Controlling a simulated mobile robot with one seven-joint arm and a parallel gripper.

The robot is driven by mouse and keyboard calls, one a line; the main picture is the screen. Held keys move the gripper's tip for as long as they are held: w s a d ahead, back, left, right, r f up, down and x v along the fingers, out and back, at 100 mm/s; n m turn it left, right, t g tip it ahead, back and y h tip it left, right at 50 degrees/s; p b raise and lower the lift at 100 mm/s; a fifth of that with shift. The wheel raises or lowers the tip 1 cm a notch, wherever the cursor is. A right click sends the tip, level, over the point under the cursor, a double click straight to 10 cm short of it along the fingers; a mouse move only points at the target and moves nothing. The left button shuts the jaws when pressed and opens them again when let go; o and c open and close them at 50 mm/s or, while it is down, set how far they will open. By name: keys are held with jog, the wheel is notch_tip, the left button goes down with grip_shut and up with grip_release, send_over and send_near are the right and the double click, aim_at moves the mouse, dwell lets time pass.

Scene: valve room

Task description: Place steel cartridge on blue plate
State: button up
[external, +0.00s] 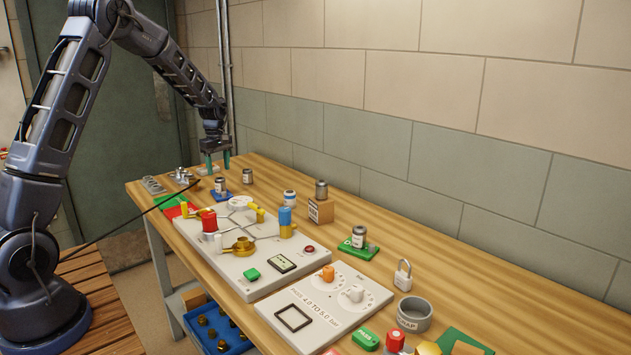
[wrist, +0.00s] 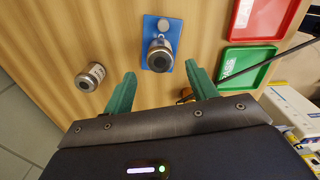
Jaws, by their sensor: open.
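A steel cartridge (wrist: 159,58) stands upright on the blue plate (wrist: 150,27). In the external view this cartridge (external: 220,186) and the blue plate (external: 224,198) are at the far end of the bench. A second steel cartridge (wrist: 88,78) stands on bare wood beside the plate; it also shows in the external view (external: 247,176). My gripper (wrist: 160,70) is open and empty, its green fingers spread to either side of the cartridge on the plate. In the external view my gripper (external: 217,160) is above and behind that cartridge. Whether the fingers touch it cannot be told.
Red (wrist: 273,17) and green (wrist: 246,62) trays lie right of the plate in the wrist view. A valve panel (external: 240,265) fills the bench's middle. Other cartridges stand on a wooden block (external: 320,210) and a green plate (external: 368,251). A dark cable crosses nearby.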

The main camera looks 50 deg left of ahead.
aim_at(220, 178)
jog(key=s+d+r+m+t, duration=0.1)
jog(key=s+d+r+m, duration=0.15)
jog(key=d+r, duration=0.4)
jog(key=s+d+r+m, duration=0.2)
jog(key=s+d+r, duration=0.2)
jog(key=r, duration=0.5)
jog(key=s+d+r+m+t, duration=0.1)
jog(key=s+d+r+m, duration=0.45)
jog(key=s+d, duration=0.4)
jog(key=s+d+m+t, duration=0.1)
jog(key=s+d+m, duration=0.2)
jog(key=s, duration=0.4)
jog(key=s+d+m, duration=0.3)
jog(key=s+d, duration=0.2)
jog(key=s, duration=0.3)
jog(key=s+d+r+m+t, duration=0.1)
jog(key=s+d+m, duration=0.2)
jog(key=s, duration=0.4)
jog(key=shift+s+d+m+t, duration=0.3)
jog(key=shift+d+m, duration=0.1)
jog(key=shift+d, duration=0.15)
